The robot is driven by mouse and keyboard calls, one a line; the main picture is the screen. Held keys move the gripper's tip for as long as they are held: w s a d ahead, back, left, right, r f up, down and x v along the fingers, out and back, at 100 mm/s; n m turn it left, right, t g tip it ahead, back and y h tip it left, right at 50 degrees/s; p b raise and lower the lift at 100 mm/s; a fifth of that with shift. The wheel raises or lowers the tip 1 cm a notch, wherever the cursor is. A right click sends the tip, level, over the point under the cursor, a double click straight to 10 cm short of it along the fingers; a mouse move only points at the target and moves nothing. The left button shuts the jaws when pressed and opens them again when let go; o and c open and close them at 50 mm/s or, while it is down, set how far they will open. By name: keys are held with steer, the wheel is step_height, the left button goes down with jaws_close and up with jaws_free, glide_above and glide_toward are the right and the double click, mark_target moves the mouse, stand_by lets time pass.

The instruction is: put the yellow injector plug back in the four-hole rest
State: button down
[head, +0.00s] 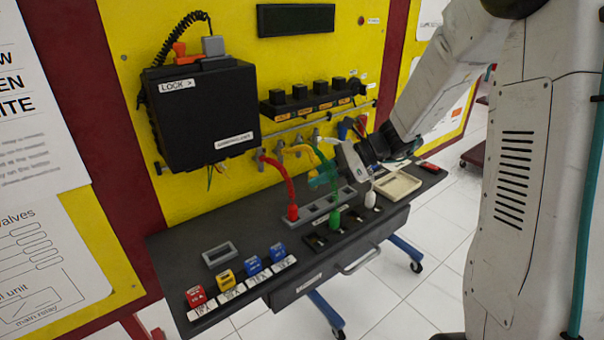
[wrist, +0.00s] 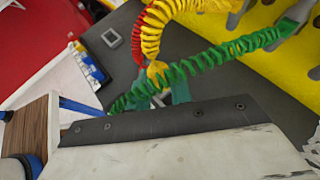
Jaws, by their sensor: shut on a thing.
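The yellow injector plug (wrist: 157,72) is between the teal fingertips of my gripper (wrist: 160,90) in the wrist view, on its yellow coiled lead (wrist: 172,12). In the head view my gripper (head: 323,180) is above the grey four-hole rest (head: 313,211), and the plug is mostly hidden there. The red plug (head: 292,212) stands at the left end of the rest. Bare holes show in the rest's middle and right. The green coiled lead (wrist: 205,62) crosses close to my fingers.
The black slotted block (head: 318,242) lies along the bench front. Small red, yellow and blue blocks (head: 226,280) with labels stand at front left, near a grey frame (head: 219,254). A shallow cream tray (head: 397,187) is at right. The bench's left middle is clear.

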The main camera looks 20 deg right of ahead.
mark_target(319, 207)
steer(key=shift+f, duration=2.6)
steer(key=shift+f, duration=0.9)
steer(key=c, duration=1.5)
jaws_free()
steer(key=shift+d+r, duration=0.1)
steer(key=shift+r+v, duration=0.2)
steer(key=shift+v, duration=1)
steer(key=shift+r+v, duration=0.15)
steer(key=shift+v, duration=1)
steer(key=shift+r, duration=0.15)
steer(key=shift+r, duration=2.2)
